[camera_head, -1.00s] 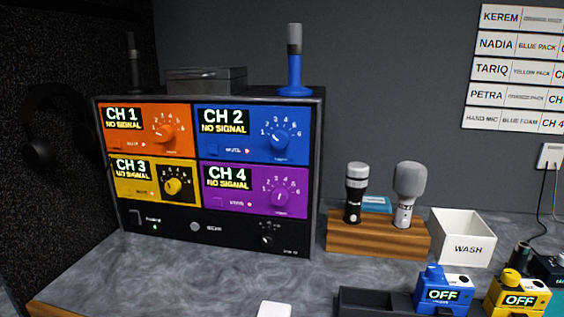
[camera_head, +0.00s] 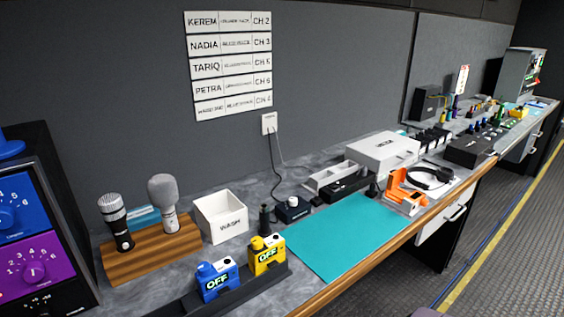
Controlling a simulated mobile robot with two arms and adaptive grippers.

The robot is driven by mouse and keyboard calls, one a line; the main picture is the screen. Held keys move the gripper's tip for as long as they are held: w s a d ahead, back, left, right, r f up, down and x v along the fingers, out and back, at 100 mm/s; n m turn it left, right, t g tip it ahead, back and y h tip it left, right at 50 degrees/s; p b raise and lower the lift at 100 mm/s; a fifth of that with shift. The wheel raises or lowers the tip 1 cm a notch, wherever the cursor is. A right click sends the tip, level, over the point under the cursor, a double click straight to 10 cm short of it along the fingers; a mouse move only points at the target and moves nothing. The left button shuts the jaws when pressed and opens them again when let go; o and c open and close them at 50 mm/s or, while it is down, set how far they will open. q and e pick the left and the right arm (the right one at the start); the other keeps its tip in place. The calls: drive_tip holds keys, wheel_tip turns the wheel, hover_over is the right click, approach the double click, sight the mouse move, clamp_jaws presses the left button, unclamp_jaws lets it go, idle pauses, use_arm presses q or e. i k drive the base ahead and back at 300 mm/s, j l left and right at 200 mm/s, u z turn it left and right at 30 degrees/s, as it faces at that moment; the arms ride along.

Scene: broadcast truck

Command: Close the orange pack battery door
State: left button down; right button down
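An orange object (camera_head: 404,187), which looks like the orange pack, stands on the counter just past the right end of a teal mat (camera_head: 345,232). It is small in the picture, and I cannot tell whether its battery door is open or shut. Neither of my grippers shows in the head view.
A blue pack (camera_head: 216,281) and a yellow pack (camera_head: 267,255), both reading OFF, stand in a dark tray at the front left. A headset (camera_head: 432,178) lies beside the orange object. The teal mat is bare.

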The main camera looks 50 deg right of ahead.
sight(396, 177)
drive_tip(key=z, duration=2.35)
drive_tip(key=i+l+z, duration=0.15)
drive_tip(key=i+l, duration=0.25)
drive_tip(key=i, duration=0.15)
drive_tip(key=i+l+z, duration=0.1)
drive_tip(key=i+l, duration=0.3)
drive_tip(key=i, duration=0.2)
